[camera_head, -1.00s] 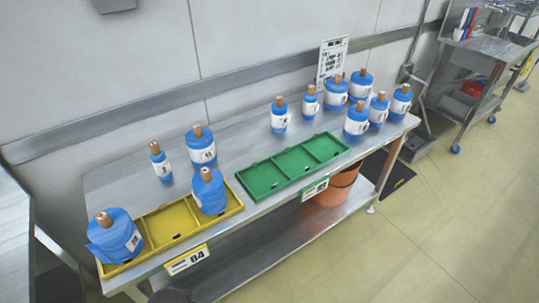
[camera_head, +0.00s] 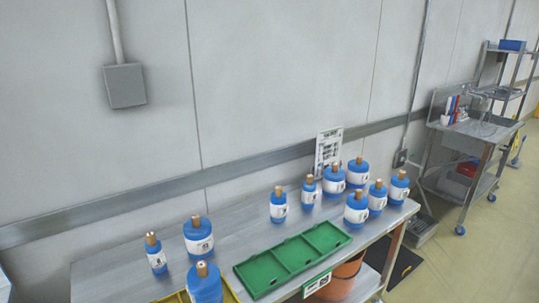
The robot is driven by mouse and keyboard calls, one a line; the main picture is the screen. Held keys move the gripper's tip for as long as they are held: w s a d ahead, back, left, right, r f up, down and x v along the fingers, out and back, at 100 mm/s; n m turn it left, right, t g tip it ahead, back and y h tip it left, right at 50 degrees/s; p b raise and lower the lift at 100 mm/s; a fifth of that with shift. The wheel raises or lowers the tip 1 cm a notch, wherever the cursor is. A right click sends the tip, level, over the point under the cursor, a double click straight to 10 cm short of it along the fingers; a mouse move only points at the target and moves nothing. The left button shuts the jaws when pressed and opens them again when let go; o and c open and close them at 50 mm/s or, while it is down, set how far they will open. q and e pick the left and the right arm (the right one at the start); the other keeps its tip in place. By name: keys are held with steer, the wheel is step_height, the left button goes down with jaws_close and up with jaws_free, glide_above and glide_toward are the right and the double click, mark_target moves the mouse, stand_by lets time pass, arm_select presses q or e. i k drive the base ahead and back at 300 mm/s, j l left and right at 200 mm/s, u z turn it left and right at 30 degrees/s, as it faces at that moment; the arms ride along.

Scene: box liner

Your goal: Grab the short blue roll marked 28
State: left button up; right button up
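Several blue rolls with white labels and brown cores stand upright on a steel table (camera_head: 125,268). At the left are a slim roll (camera_head: 156,259) and a wider roll (camera_head: 198,239); another wide roll (camera_head: 204,287) stands in front, cut by the bottom edge. At the right is a group including a slim roll (camera_head: 278,207), a small roll (camera_head: 309,193) and wider rolls (camera_head: 355,209) and (camera_head: 333,183). The label numbers are too small to read, so I cannot tell which roll is marked 28. Neither gripper is in view.
An empty green tray (camera_head: 291,258) lies at the table's front edge. A yellow tray (camera_head: 232,297) is mostly cut off below. A sign (camera_head: 328,149) stands behind the rolls. An orange bucket (camera_head: 342,281) is under the table. A steel cart (camera_head: 462,135) stands at right.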

mark_target(399, 190)
steer(key=i+l, duration=0.15)
steer(key=l, duration=0.35)
steer(key=i+l+u, duration=0.1)
steer(key=l, duration=0.35)
steer(key=i+l, duration=0.2)
steer(key=l, duration=0.3)
steer(key=i+l+u, duration=0.15)
steer(key=l, duration=0.85)
steer(key=i+l+u, duration=0.1)
steer(key=l, duration=0.4)
steer(key=i, duration=0.05)
